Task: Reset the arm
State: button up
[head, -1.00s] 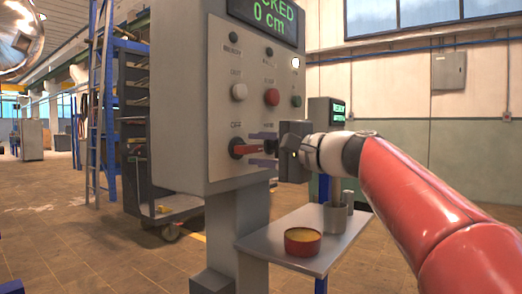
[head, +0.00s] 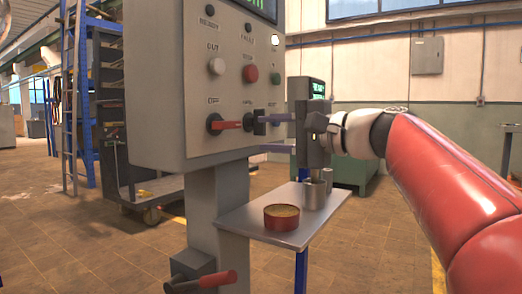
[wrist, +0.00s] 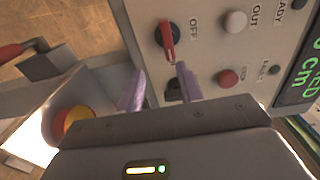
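My gripper (head: 272,133) is open, with two purple fingers spread apart in front of the grey control panel (head: 160,80). Nothing shows between the fingers. In the wrist view the open gripper (wrist: 160,88) points toward the panel's lower switches. The red-handled rotary switch (head: 226,125) has its handle pointing right in the head view. It also shows in the wrist view (wrist: 167,38), near the OFF label. A second, dark switch (head: 257,122) sits beside it, close to the upper finger; I cannot tell whether they touch. My red arm reaches in from the right.
A small metal shelf (head: 235,222) below my gripper holds a red round tin (head: 282,217) and a metal cup (head: 314,195). A red lever (head: 215,279) sticks out low on the panel's post. Open floor lies to the left.

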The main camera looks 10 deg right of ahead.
jog(key=s+d+f+n+g+h, duration=0.1)
jog(key=s+f+h, duration=0.3)
jog(key=f, duration=0.9)
jog(key=s+d+f+n+g+h, duration=0.2)
jog(key=s+d+f+n+h, duration=0.2)
jog(key=s+f, duration=0.6)
jog(key=s+d+f+n+g+h, duration=0.2)
jog(key=s+f+h, duration=0.3)
jog(key=f, duration=1.2)
jog(key=s, duration=0.3)
jog(key=shift+d+n+h, duration=0.3)
jog(key=shift+n, duration=0.1)
